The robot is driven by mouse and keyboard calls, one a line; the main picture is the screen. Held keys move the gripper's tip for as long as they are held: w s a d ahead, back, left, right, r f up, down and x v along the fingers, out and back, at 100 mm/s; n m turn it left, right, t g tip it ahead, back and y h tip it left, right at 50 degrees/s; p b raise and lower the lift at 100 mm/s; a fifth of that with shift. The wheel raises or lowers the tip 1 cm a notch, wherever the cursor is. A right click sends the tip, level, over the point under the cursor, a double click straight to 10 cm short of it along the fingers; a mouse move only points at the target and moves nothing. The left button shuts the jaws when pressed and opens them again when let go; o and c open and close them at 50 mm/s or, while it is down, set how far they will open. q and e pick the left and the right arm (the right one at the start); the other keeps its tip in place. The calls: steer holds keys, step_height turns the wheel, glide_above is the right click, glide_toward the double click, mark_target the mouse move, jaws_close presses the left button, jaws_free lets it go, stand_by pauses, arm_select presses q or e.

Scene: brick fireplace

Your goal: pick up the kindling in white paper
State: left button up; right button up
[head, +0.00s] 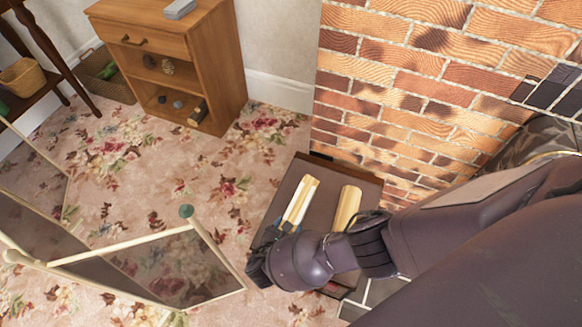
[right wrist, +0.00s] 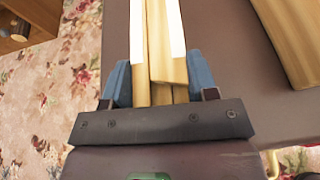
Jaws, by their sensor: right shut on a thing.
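The kindling in white paper (head: 300,200) is a narrow bundle of pale sticks with a white band, over the dark box top beside the brick wall. It also shows in the right wrist view (right wrist: 158,50), running up from between the fingers. My right gripper (right wrist: 160,85) is shut on the bundle's near end, with a blue finger pressed to each side. In the head view my right wrist hides most of the fingers. I cannot tell whether the bundle touches the surface under it. My left gripper is not in view.
A second piece of wood (head: 346,206) lies just right of the bundle on the dark box top (head: 318,182). A framed mesh screen (head: 180,265) stands at left. A wooden cabinet (head: 180,65) stands at the back. Flowered carpet between them is free.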

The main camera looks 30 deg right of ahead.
arm_select(q)
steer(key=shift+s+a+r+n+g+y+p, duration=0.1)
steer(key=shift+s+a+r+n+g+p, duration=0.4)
steer(key=shift+p, duration=1.25)
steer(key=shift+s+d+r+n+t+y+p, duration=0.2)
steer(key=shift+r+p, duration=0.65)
steer(key=shift+p, duration=0.95)
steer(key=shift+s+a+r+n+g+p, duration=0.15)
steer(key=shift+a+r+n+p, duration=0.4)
steer(key=shift+p, duration=1.2)
arm_select(e)
step_height(320, 180, up, 20)
